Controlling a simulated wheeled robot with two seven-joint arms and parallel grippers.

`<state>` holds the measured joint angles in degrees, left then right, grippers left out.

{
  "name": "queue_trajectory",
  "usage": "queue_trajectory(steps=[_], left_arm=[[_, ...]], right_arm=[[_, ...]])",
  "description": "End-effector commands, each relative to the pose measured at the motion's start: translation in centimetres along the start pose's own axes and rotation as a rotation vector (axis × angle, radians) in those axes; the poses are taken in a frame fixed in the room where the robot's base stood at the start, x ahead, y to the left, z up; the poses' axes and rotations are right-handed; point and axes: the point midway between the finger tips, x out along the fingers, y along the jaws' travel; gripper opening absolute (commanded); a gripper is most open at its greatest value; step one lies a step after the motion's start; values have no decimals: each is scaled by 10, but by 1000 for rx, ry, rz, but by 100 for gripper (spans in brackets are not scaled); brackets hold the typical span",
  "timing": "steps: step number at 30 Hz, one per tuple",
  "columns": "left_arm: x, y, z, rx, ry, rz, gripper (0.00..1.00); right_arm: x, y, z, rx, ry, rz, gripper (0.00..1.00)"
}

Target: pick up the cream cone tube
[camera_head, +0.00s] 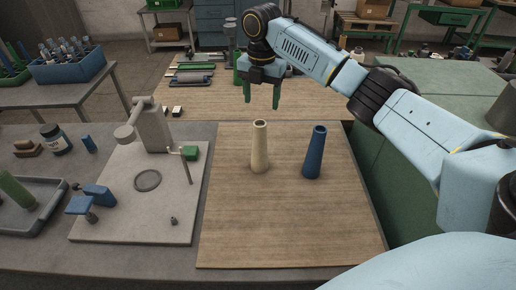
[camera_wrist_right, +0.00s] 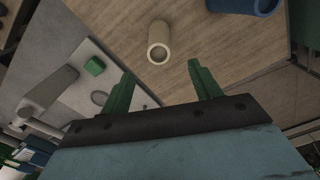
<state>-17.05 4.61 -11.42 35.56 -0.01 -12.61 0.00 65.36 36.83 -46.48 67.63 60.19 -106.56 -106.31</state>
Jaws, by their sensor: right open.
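The cream cone tube (camera_head: 259,147) stands upright on the wooden board, left of a blue cone tube (camera_head: 314,153). My right gripper (camera_head: 262,100) is open and empty. In the head view its green fingers point down, above and beyond the cream tube. In the right wrist view the cream tube (camera_wrist_right: 159,42) lies ahead of the gap between the open fingers (camera_wrist_right: 163,82), apart from them. The blue tube (camera_wrist_right: 243,5) is cut off at the top edge there. My left gripper is not in view.
The wooden board (camera_head: 230,240) is otherwise clear. Left of it is a light plate (camera_head: 120,225) with a winder post (camera_head: 152,125), a green block (camera_head: 191,153) and a blue clamp (camera_head: 98,195). A grey tray (camera_head: 45,222) and a dark jar (camera_head: 55,139) are farther left.

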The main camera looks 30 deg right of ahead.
Motion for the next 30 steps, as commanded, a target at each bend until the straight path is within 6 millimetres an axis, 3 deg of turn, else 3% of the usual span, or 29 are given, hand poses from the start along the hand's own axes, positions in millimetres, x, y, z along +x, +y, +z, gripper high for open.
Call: queue_trajectory(steps=[3, 7, 14, 24, 30], left_arm=[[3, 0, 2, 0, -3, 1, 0], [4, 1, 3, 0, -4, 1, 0], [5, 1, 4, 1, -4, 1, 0], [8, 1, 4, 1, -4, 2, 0], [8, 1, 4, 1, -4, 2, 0]], right_arm=[[28, -1, 0, 2, 1, -4, 63], [49, 0, 0, 2, 0, -2, 63], [66, 0, -1, 2, -1, -1, 63], [110, 3, -3, 2, -1, -1, 63], [114, 3, -2, 2, -2, 1, 63]])
